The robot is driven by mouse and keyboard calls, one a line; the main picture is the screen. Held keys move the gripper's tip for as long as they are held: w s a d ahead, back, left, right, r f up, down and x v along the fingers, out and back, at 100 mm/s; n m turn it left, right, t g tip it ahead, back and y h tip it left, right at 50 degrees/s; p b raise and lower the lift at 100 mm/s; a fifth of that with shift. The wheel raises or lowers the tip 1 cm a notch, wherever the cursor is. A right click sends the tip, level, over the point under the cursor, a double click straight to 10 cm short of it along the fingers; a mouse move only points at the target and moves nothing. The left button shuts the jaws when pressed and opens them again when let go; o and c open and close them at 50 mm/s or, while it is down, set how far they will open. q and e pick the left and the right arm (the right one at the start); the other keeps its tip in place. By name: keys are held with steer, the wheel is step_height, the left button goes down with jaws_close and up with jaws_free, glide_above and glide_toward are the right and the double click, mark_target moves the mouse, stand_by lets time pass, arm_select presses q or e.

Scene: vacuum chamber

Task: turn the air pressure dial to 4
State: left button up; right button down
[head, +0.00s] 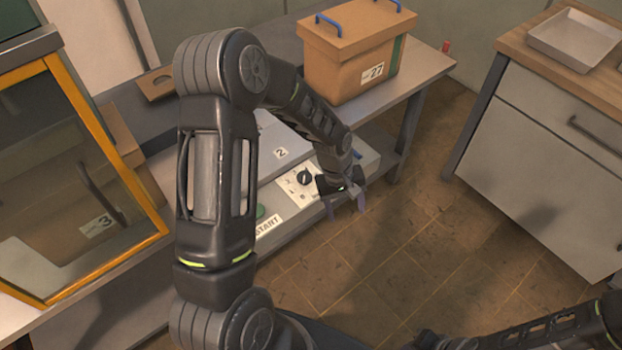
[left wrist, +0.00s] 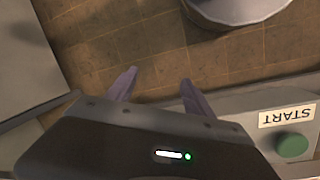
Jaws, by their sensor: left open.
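The air pressure dial (head: 304,177) is a black round knob on a white marked plate, on the sloped front of the grey machine (head: 350,158) in the head view. The marks are too small to read, so I cannot tell its setting. My left gripper (head: 345,206) is open and empty, just right of and in front of the dial, apart from it. In the left wrist view, the open fingers (left wrist: 158,88) have only floor between them. The dial is not seen there.
A green button (left wrist: 291,146) and START label (left wrist: 287,115) are on the machine front. An orange box (head: 345,60) with blue handles stands on the bench behind. A yellow-framed glass door (head: 80,180) is at left. A cabinet (head: 545,170) with a tray (head: 575,38) is at right.

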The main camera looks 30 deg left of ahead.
mark_target(304, 176)
arm_select(q)
steer(key=w+a+r+n+b, duration=0.1)
steer(key=a, duration=0.1)
steer(key=w+a+r+n+y+b, duration=0.1)
steer(key=a+r, duration=0.1)
steer(key=a, duration=0.1)
steer(key=w+a+r+n, duration=0.1)
steer(key=a, duration=0.2)
steer(key=shift+a+r+b, duration=0.2)
steer(key=shift+a+b, duration=0.05)
steer(key=shift+b, duration=0.15)
steer(key=a+r+n, duration=0.1)
steer(key=a, duration=0.1)
steer(key=a+r+y+b, duration=0.1)
steer(key=a+r, duration=0.1)
steer(key=a+r+n, duration=0.1)
steer(key=a+r, duration=0.1)
steer(key=shift+s+r+n, duration=0.2)
steer(key=shift+s+n, duration=0.1)
steer(key=shift+r, duration=0.1)
step_height(304, 176, down, 8)
steer(key=shift+c, duration=0.4)
